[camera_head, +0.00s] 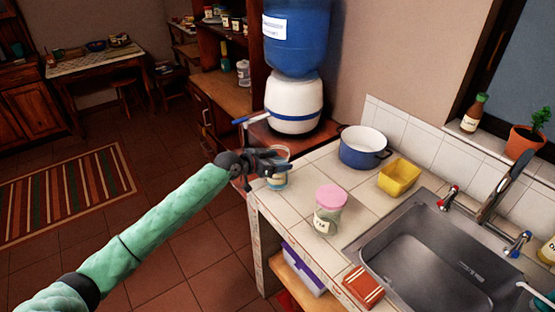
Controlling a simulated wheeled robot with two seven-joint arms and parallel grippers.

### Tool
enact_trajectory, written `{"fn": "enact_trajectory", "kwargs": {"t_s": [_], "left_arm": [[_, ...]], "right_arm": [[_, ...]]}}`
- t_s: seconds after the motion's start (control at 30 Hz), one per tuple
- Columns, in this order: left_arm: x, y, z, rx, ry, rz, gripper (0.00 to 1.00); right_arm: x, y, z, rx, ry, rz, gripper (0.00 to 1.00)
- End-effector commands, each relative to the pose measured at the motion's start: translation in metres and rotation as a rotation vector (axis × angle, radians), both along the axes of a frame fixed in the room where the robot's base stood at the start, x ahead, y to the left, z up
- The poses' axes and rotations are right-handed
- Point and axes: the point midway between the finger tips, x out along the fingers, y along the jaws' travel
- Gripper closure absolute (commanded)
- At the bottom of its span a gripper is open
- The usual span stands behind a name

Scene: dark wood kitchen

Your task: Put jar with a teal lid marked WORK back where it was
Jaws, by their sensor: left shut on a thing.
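My left gripper (272,164) reaches in from the left and is shut on a jar (277,182) at the left end of the tiled counter. The gripper covers the jar's middle. The writing is too small to read, so I cannot confirm WORK. I cannot tell whether the jar touches the counter. My right gripper is not in view.
A pink-lidded jar (328,211) stands nearby on the tiled counter (288,212). A blue pot (363,149), yellow container (398,178) and sink (420,255) lie to the right. A water dispenser (294,103) stands behind. Wooden shelves (222,90) are at the back left.

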Motion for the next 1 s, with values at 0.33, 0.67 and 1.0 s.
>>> {"fn": "enact_trajectory", "kwargs": {"t_s": [0.33,0.67,1.0], "left_arm": [[-0.0001,-0.0006,-0.0037,-0.003,-0.003,0.000,0.87],[-0.0004,-0.0004,-0.0073,-0.001,-0.001,0.000,0.09],[-0.0004,-0.0005,-0.0066,-0.001,-0.001,0.000,0.07]], "right_arm": [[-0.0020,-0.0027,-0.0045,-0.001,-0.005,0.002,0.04],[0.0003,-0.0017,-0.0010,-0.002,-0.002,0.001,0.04],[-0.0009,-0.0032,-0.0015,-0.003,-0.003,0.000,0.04]]}}
